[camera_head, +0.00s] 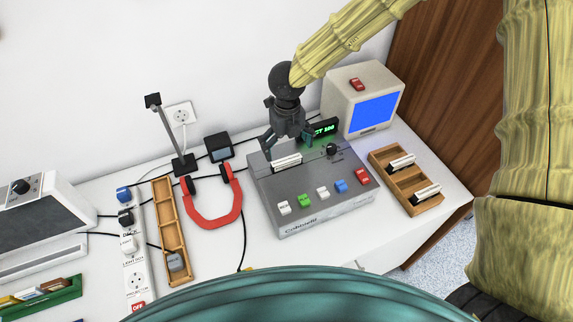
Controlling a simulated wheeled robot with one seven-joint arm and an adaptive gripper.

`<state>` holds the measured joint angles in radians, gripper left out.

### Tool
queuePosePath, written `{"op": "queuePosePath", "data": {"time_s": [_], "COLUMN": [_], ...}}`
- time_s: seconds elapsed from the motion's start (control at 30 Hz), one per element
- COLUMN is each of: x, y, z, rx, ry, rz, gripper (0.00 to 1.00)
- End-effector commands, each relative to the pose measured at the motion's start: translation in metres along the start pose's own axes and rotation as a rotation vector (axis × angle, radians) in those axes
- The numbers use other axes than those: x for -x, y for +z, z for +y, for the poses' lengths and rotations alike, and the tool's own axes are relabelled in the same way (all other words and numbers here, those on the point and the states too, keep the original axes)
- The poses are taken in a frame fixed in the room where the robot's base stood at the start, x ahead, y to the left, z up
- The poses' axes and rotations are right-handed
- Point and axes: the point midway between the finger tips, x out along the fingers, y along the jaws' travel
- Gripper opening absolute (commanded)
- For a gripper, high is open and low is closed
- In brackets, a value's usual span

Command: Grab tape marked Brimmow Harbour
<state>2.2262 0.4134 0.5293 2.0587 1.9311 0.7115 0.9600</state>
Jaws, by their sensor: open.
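Several small tapes are in view, but I cannot read any label, so I cannot tell which is marked Brimmow Harbour. One white-edged tape (287,163) stands in the top of the grey tape deck (268,205). Two more tapes, an upper one (401,162) and a lower one (426,193), sit in separate compartments of the wooden rack (409,184) at right. My gripper (286,146) is open, pointing down just above and behind the deck's tape. I cannot tell whether the fingers touch it.
Red headphones (219,217), a small monitor (362,98), a power strip (132,258) and a stand (165,135) surround the deck. A green tray (62,297) holds several items.

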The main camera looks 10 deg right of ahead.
Motion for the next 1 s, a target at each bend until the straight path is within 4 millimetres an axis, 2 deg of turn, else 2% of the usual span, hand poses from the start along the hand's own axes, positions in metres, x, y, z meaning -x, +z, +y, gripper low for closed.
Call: {"op": "queuePosePath", "data": {"time_s": [0.17, 0.43, 0.77, 0.87, 1.0], "x": [-0.013, -0.046, -0.052, -0.052, -0.052], "y": [-0.004, -0.007, -0.007, -0.007, -0.007], "z": [0.003, 0.005, 0.005, 0.005, 0.005], "rx": [0.004, 0.003, 0.002, 0.002, 0.002], "ry": [-0.003, -0.001, -0.001, -0.001, 0.000], "rz": [0.003, 0.001, 0.000, 0.000, 0.000], "gripper": [1.00, 1.00, 1.00, 0.85, 0.61]}}
